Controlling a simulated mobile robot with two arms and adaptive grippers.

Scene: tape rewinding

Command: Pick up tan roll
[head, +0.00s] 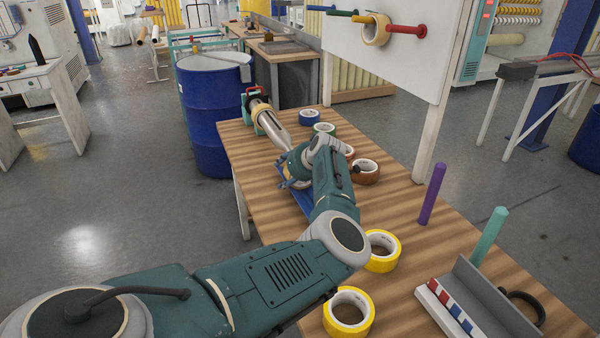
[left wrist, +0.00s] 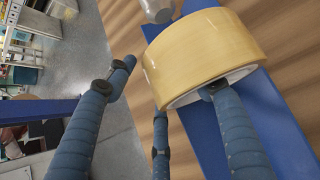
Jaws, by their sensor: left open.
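A tan roll (left wrist: 200,55) of tape fills the upper middle of the left wrist view, above a blue strip (left wrist: 265,115) on the wooden table. My left gripper (left wrist: 165,78) is open around it. One finger is off the roll's left side; the right finger's tip is at the opening in the roll's near face. Whether any finger touches it, I cannot tell. In the head view my left gripper (head: 287,181) is low over the table, and the arm mostly hides the roll there. Another tan roll (head: 376,30) hangs on a red peg of the white board.
Two yellow rolls (head: 382,250) (head: 350,312) lie nearer. A purple post (head: 432,194) and a teal post (head: 488,236) stand at right. A blue drum (head: 208,125) stands behind the table.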

